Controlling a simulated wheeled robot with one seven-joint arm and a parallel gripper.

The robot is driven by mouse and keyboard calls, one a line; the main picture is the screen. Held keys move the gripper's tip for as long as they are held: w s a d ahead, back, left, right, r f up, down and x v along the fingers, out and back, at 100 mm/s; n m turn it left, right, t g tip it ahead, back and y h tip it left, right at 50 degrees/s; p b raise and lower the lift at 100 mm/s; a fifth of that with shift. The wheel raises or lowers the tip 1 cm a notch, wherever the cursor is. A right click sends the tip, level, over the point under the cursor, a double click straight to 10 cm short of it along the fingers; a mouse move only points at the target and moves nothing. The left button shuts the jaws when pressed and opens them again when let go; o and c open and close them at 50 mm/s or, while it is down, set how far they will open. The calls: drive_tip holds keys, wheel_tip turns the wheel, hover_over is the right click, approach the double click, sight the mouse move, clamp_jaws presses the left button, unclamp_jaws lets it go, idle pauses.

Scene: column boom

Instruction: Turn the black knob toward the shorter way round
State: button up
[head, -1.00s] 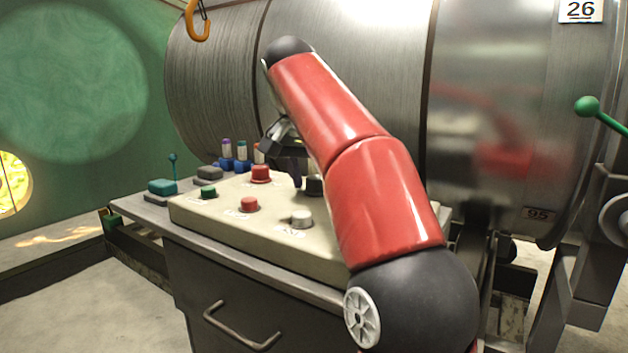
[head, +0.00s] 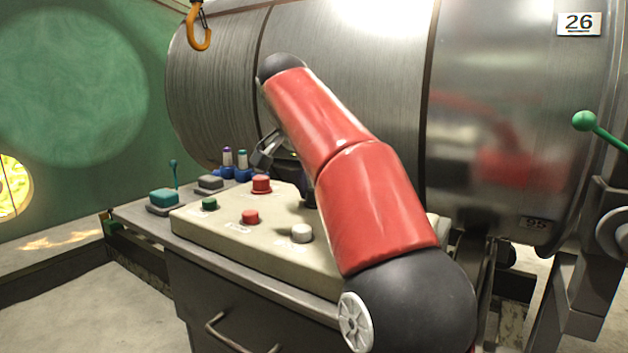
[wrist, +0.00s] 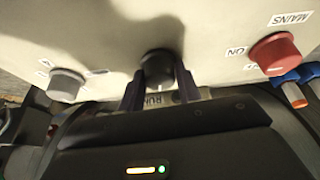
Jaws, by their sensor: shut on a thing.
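The black knob (wrist: 157,64) stands on the beige panel (wrist: 220,25) in the wrist view, beside a label that reads RUN in part. My gripper (wrist: 160,74) is shut on it, with one finger on each side. The knob's pointer mark and the rest of its label cannot be made out. The panel top (head: 215,228) is visible to the left of my arm.
The panel also carries a green button (head: 209,203) and a red one (head: 250,217). A large metal drum (head: 345,80) stands close behind. An orange hook (head: 198,28) hangs at upper left.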

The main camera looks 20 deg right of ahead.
drive_tip(key=m+g+p, duration=0.1)
drive_tip(key=m+p, duration=0.1)
drive_tip(key=m, duration=0.1)
drive_tip(key=shift+w+r, duration=0.1)
drive_tip(key=shift+w, duration=0.05)
drive_tip(key=shift+m+g+h, duration=0.3)
drive_tip(key=shift+m+g, duration=0.6)
drive_tip(key=shift+m, duration=1.1)
drive_tip(key=o, duration=1)
drive_tip(key=shift+c, duration=0.2)
